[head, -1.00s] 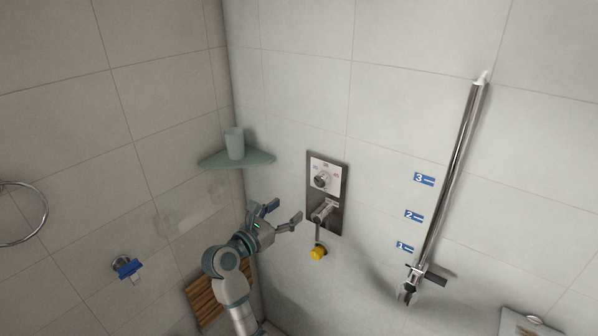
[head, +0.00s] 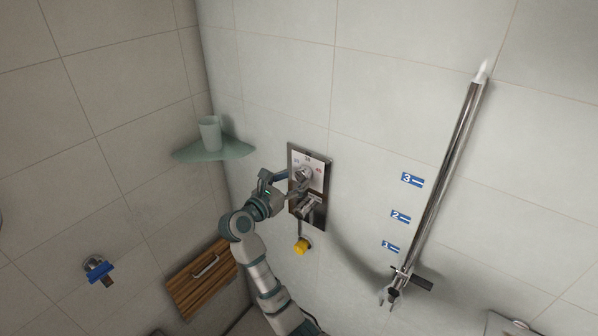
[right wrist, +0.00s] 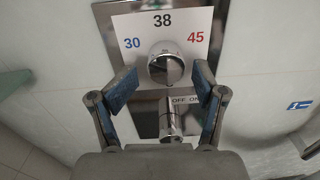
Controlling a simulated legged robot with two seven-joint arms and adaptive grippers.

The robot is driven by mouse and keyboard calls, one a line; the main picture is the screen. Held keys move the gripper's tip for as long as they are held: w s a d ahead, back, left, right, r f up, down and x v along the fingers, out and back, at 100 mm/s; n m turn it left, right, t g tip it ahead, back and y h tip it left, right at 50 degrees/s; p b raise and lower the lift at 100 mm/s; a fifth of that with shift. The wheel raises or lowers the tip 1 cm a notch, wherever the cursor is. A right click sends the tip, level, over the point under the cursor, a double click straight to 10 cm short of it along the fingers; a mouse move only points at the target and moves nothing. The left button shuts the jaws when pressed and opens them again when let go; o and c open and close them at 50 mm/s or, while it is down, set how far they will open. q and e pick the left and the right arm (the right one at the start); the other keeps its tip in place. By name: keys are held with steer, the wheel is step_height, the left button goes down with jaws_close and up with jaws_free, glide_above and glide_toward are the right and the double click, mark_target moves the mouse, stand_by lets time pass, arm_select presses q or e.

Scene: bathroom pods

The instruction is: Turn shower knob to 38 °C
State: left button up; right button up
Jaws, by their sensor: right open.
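The shower panel (head: 318,216) is a metal plate on the wall, with a white dial card (right wrist: 202,22) marked 30, 38 and 45. The round chrome shower knob (right wrist: 166,66) sits below the 38 mark; it also shows in the head view (head: 303,173). I cannot tell where the knob points. A second chrome handle (right wrist: 170,122) by an OFF/ON label is below it. My right gripper (head: 288,184) is open at the panel. In the right wrist view its fingers (right wrist: 164,88) are apart, one on each side of the knob's lower part, with no clear contact. My left gripper is out of view.
A corner shelf (head: 213,151) with a cup (head: 209,131) is left of the panel. A sloping chrome rail (head: 440,184) and blue numbered tags (head: 412,180) are to the right. A wooden seat (head: 203,281) is lower left.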

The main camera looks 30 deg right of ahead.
steer(key=shift+s+a+r, duration=0.2)
steer(key=shift+a, duration=0.4)
steer(key=shift+d, duration=0.35)
steer(key=shift+c, duration=0.7)
steer(key=d, duration=0.2)
steer(key=shift+d+f, duration=0.4)
steer(key=c, duration=0.9)
steer(key=shift+w+a, duration=0.1)
steer(key=shift+a, duration=0.3)
steer(key=shift+a+r, duration=0.1)
steer(key=shift+a, duration=0.1)
steer(key=shift+c, duration=0.6)
steer(key=shift+s+r, duration=0.1)
steer(key=shift+s, duration=0.2)
jaws_close()
steer(key=shift+s+r, duration=0.15)
steer(key=shift+s, duration=0.05)
